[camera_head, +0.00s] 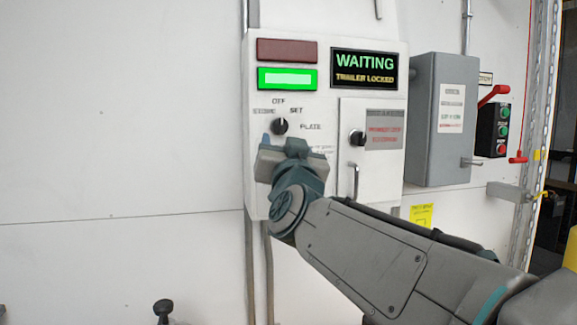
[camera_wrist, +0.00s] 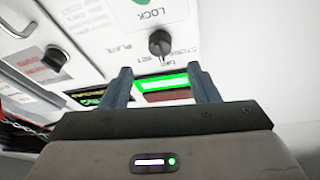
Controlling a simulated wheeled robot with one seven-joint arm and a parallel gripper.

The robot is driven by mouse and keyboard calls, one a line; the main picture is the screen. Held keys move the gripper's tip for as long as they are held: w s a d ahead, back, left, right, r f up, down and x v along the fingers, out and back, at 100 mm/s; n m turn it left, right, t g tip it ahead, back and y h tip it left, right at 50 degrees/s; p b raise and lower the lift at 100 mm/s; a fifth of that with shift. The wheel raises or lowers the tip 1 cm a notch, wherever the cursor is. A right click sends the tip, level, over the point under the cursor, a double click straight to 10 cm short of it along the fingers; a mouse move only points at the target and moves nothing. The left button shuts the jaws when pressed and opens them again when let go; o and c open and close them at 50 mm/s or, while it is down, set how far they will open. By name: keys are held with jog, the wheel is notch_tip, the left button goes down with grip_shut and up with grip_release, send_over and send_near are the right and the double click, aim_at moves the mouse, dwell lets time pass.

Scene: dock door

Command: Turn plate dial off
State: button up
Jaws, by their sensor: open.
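The plate dial (camera_head: 280,127) is a black round knob on the white control box (camera_head: 323,188). Labels STORE, OFF, SET and PLATE surround it. Its pointer looks turned up toward OFF, though the exact mark is hard to read. In the wrist view, which is upside down, the dial (camera_wrist: 160,42) sits just beyond the fingertips, centred between them. My gripper (camera_head: 281,146) is just below and in front of the dial in the head view. In the wrist view my gripper (camera_wrist: 160,72) is open and empty, its fingers apart from the knob.
Above the dial are a lit green lamp (camera_head: 287,78) and a dark red lamp (camera_head: 287,50). A display (camera_head: 364,69) reads WAITING, TRAILER LOCKED. Another black knob (camera_head: 357,137) and a grey box (camera_head: 443,120) stand right. A green LOCK button (camera_wrist: 150,3) is near the dial.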

jog(key=v, duration=0.6)
jog(key=shift+b, duration=0.3)
jog(key=shift+w, duration=0.1)
notch_tip(320, 180, down, 19)
jog(key=s+d+n+g+y+p, duration=0.1)
jog(key=s+d+n+g+p, duration=0.2)
jog(key=g, duration=0.6)
jog(key=s+d+f+g+h+p, duration=0.1)
jog(key=s+d+f+g+p, duration=0.1)
jog(key=s+d+f+g, duration=0.2)
jog(key=s+d+f+m+g+h+p, duration=0.1)
jog(key=s+d+f+g, duration=0.3)
jog(key=s+f, duration=0.7)
jog(key=shift+d+f+m+g+h+p, duration=0.25)
jog(key=shift+m+g+h+p, duration=0.1)
jog(key=shift+g, duration=0.55)
jog(key=shift+r, duration=0.1)
